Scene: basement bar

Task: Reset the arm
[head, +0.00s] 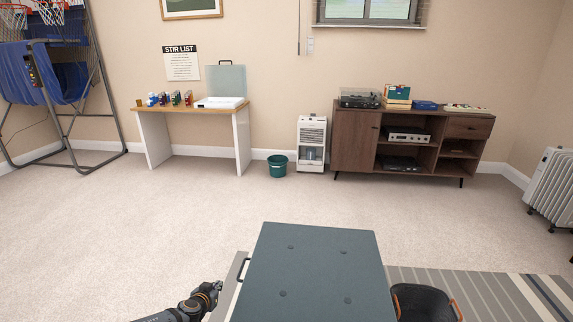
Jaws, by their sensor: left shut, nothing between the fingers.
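My left gripper (211,289) shows at the bottom of the head view, coming in from the left. It is shut and empty. It is just left of a blue-grey padded box top (317,268) with a dark handle (243,269) on its left side. A small gap seems to lie between the gripper and the box. My right gripper is not in view.
A black bin (422,302) with orange handles stands right of the box, on a striped rug (470,288). A desk (195,108), a green bin (278,165), a dehumidifier (311,145) and a brown sideboard (355,143) line the back wall. The carpet between is clear.

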